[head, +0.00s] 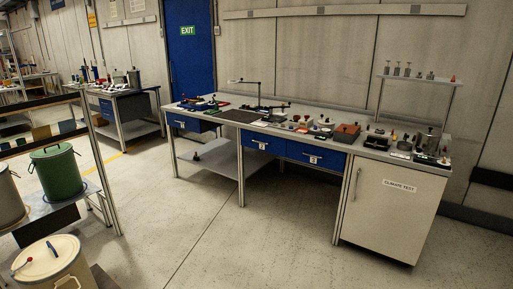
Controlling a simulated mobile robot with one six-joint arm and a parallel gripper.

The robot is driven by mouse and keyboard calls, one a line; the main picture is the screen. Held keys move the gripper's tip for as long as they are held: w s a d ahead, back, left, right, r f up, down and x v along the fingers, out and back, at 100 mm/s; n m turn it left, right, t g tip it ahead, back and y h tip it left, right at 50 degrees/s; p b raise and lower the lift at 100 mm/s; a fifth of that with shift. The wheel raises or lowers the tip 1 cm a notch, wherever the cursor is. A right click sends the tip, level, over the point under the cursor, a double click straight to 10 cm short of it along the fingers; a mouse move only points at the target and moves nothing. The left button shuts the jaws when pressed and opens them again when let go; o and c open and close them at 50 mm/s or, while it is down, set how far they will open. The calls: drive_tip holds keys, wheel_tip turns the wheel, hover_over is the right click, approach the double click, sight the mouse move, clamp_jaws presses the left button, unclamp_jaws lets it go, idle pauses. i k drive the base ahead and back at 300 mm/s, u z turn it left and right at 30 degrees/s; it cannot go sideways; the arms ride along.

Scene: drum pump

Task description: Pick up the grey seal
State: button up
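A long workbench (298,138) stands across the middle and right, seen from a distance. Many small parts lie on its top, among them a red-brown box (346,133) on the right half. I cannot pick out the grey seal; the small parts are too small and dark to tell apart. My gripper does not show in this view.
A white cabinet (385,215) marked climate test stands under the bench's right end. At left, a rack holds a green drum (58,173); a cream lidded drum (52,260) stands in front. Another bench (130,93) stands behind. The floor (255,250) before the bench is clear.

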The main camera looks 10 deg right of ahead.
sight(383, 133)
drive_tip(key=z, duration=0.05)
drive_tip(key=i, duration=1)
drive_tip(key=z, duration=0.55)
drive_tip(key=i, duration=0.85)
drive_tip(key=z, duration=0.55)
drive_tip(key=i, duration=0.55)
drive_tip(key=z, duration=0.25)
